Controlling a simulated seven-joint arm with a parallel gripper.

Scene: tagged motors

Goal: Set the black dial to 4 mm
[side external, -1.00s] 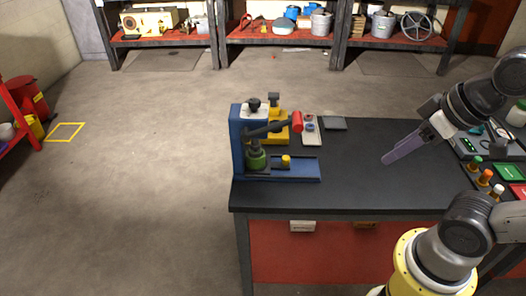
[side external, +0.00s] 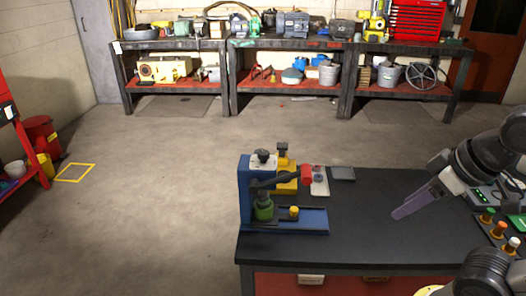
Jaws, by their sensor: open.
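A blue press (side external: 245,190) stands at the left end of the dark table. A black dial (side external: 263,155) sits on top of it, on a pale plate; any scale marks are too small to read. A lever with a red grip (side external: 307,173) reaches right from the press. A green part (side external: 264,209) is under the press head, and a yellow-topped piece (side external: 294,211) stands on the blue base. My gripper (side external: 403,208), with long purple-grey fingers, is open and empty above the table, well right of the press and touching nothing.
A yellow fixture (side external: 285,187) stands behind the press, with a pale tray (side external: 319,181) and a dark flat block (side external: 342,173) beside it. A panel with coloured buttons (side external: 487,216) is at the right. The tabletop (side external: 360,235) between press and panel is clear.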

